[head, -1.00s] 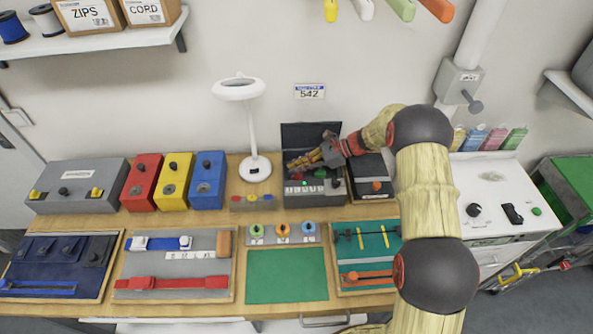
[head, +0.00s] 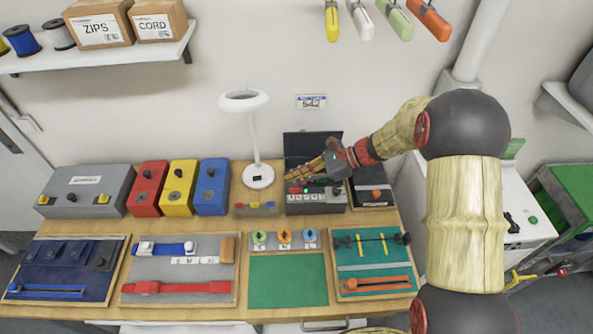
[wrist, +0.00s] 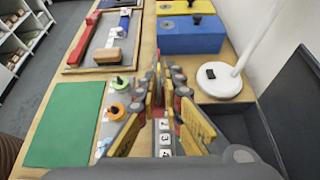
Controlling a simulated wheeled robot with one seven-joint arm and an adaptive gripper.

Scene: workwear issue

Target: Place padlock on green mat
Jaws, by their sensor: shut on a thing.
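The green mat (head: 288,280) lies bare at the front of the bench; it also shows at the left of the wrist view (wrist: 65,125). My gripper (head: 300,176) is over the grey open-lidded box (head: 316,206), behind the mat. In the wrist view my gripper's fingers (wrist: 160,68) are close together at the tips. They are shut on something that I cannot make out. I cannot pick out a padlock for certain in either view; my fingers hide part of the box.
The lid (head: 312,146) stands upright behind my gripper. A white lamp (head: 258,177) stands left of the box. A strip with coloured round dials (head: 284,240) lies between box and mat. Boards with tools (head: 372,262) flank the mat.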

